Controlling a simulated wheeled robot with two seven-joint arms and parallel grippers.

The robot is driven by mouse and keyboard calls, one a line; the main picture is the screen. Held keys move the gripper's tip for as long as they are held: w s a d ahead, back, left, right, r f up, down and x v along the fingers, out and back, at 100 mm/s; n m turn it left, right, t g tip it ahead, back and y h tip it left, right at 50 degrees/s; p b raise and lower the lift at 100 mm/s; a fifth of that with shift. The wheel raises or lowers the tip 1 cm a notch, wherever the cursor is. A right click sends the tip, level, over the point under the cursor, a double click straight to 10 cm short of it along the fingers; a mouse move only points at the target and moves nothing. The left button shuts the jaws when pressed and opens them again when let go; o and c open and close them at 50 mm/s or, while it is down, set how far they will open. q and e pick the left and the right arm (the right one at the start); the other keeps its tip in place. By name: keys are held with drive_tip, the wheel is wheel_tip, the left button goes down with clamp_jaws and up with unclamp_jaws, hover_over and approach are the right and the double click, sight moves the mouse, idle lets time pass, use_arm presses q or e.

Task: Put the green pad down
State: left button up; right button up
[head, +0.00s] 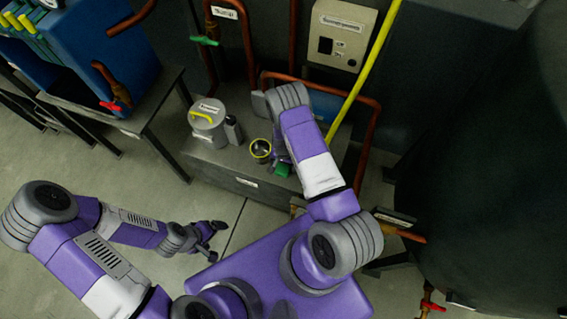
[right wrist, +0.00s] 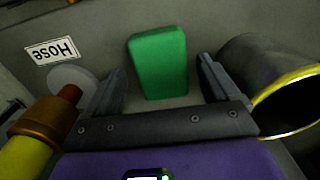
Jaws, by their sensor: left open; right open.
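The green pad (head: 282,170) is at the front edge of the grey bench, partly hidden by my right arm in the head view. In the right wrist view the green pad (right wrist: 157,62) lies just beyond and between the fingertips, with clear gaps on both sides. My right gripper (right wrist: 160,82) is open and not closed on it. Whether the pad rests fully on the surface is hard to tell. My left gripper (head: 211,240) is open and empty, low over the floor, left of the purple base and away from the pad.
A dark container with a yellow rim (head: 260,149) stands close beside the pad; its rim (right wrist: 290,100) is right of my fingers. A grey canister (head: 208,126) and a small dark bottle (head: 233,130) stand further left. A yellow pole (head: 362,75) and copper pipes rise behind.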

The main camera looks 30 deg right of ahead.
sight(283, 165)
wheel_tip(283, 165, up, 7)
drive_tip(key=shift+w+a+f+p, duration=0.1)
drive_tip(key=shift+p, duration=1.1)
drive_tip(key=s+a+r+n+y, duration=0.2)
drive_tip(key=s+a+r+n, duration=0.1)
drive_tip(key=s+a, duration=0.5)
drive_tip(key=s+a+r+n+y, duration=0.2)
drive_tip(key=s+a+r+n, duration=0.2)
drive_tip(key=s+a, duration=0.4)
drive_tip(key=shift+r+t, duration=0.3)
drive_tip(key=shift+r, duration=0.6)
